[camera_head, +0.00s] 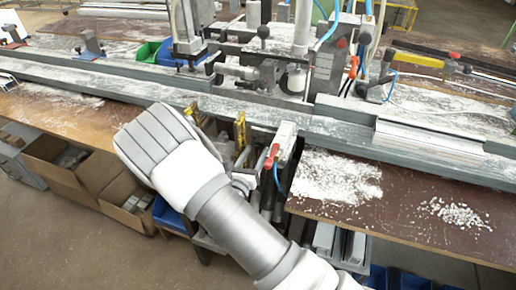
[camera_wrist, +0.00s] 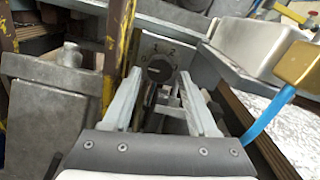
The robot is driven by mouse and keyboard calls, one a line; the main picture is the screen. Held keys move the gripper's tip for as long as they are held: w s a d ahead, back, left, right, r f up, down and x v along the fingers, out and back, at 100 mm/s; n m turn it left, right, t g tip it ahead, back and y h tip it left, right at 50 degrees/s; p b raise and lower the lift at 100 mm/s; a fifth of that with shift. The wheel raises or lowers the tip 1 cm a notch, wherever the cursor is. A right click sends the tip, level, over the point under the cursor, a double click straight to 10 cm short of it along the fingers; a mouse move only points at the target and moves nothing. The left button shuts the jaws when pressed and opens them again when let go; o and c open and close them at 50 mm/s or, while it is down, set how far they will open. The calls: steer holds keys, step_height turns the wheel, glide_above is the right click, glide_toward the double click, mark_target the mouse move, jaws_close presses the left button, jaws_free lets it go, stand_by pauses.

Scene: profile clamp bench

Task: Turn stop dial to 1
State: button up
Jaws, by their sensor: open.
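The stop dial (camera_wrist: 160,69) is a dark round knob on a grey plate in the wrist view. The numbers 1 and 2 show on the plate above it. I cannot tell for sure which mark the knob points to. My gripper (camera_wrist: 160,82) is open, with one pale finger on each side of the dial in the picture. The gap between the fingers looks empty, and I cannot tell whether they touch the knob. In the head view my arm covers the gripper and the dial.
A yellow, worn post (camera_wrist: 121,40) and a metal block (camera_wrist: 50,105) stand left of my fingers. A white block (camera_wrist: 258,45) and a blue hose (camera_wrist: 268,122) are at the right. A red-handled valve (camera_head: 272,156) sits near my wrist. Cardboard boxes (camera_head: 62,182) stand below the bench.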

mark_target(260, 143)
steer(key=shift+x, duration=1.45)
jaws_close()
